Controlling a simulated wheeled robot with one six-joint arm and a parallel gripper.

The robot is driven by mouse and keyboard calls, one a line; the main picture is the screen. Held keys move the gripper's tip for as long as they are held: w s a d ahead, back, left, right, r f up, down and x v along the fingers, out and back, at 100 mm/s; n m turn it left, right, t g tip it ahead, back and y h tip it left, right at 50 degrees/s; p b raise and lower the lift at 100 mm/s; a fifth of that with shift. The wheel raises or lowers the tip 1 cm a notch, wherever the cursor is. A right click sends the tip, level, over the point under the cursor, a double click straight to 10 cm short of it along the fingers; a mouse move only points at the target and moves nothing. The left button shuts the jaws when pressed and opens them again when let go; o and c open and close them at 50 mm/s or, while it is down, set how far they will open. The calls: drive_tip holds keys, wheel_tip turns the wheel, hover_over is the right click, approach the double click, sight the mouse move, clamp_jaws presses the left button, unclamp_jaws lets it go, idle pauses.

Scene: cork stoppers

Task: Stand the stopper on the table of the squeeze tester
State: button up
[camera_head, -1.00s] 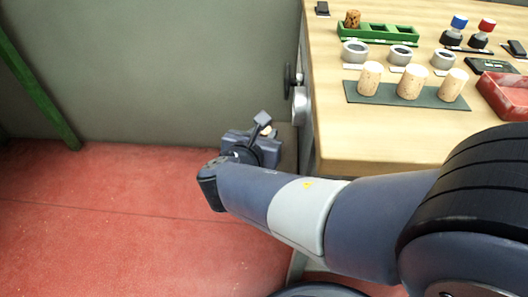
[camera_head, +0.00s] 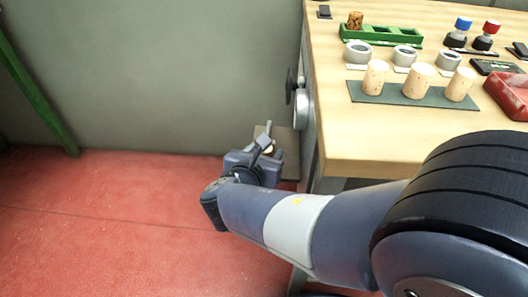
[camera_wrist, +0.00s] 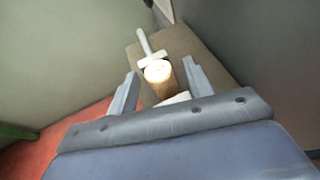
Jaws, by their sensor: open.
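A pale cork stopper (camera_wrist: 163,84) stands between the two fingers of my gripper (camera_wrist: 153,90) in the wrist view. The fingers are spread, with a gap visible on each side of it. In the head view my gripper (camera_head: 264,140) is at the bench's left side, and only a small tan bit of the stopper (camera_head: 268,149) shows.
A wooden bench (camera_head: 370,150) is at the right. On it are three corks on a green mat (camera_head: 410,100), grey rings, a green tray (camera_head: 405,38) holding a darker cork, and a red box (camera_head: 510,92). A brown panel (camera_wrist: 185,45) lies behind the stopper. Red floor is clear at left.

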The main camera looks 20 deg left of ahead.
drive_tip(key=shift+s+r+p, duration=0.15)
drive_tip(key=shift+r+p, duration=0.15)
drive_tip(key=shift+r, duration=0.1)
drive_tip(key=p+v, duration=0.4)
drive_tip(key=v, duration=0.7)
drive_tip(key=shift+s, duration=0.35)
drive_tip(key=shift+c, duration=0.3)
idle(0.4)
